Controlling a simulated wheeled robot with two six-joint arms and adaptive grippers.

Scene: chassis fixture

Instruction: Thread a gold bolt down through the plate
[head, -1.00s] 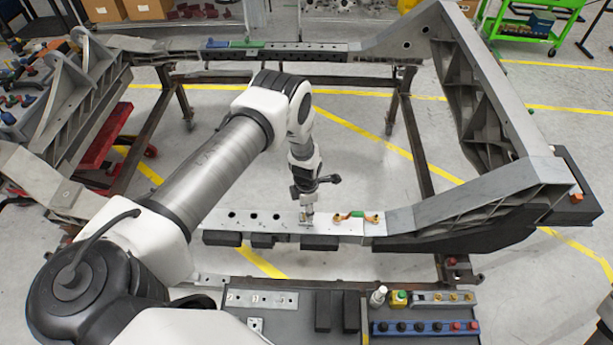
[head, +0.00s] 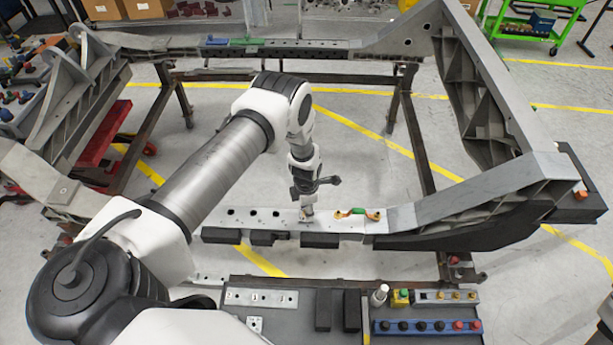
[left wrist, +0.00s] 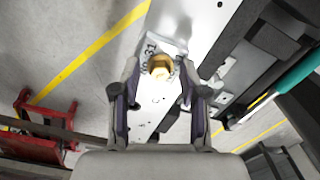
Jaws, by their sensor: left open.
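A gold bolt (left wrist: 160,67) shows in the left wrist view with its hexagonal head facing the camera. It sits at a pale metal plate (left wrist: 152,110); how deep it goes is hidden. My left gripper (left wrist: 159,82) is open, with one finger on each side of the bolt and gaps between. In the head view my left gripper (head: 307,213) points down over the front beam, at the pale plate (head: 345,226). The bolt is too small to make out there. My right gripper is not in view.
A rack with several gold bolts (head: 456,295) stands on the front bench, near a blue rack (head: 425,327) of dark and red knobs. An orange and green item (head: 356,212) lies on the beam right of my gripper. The frame's middle is open floor.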

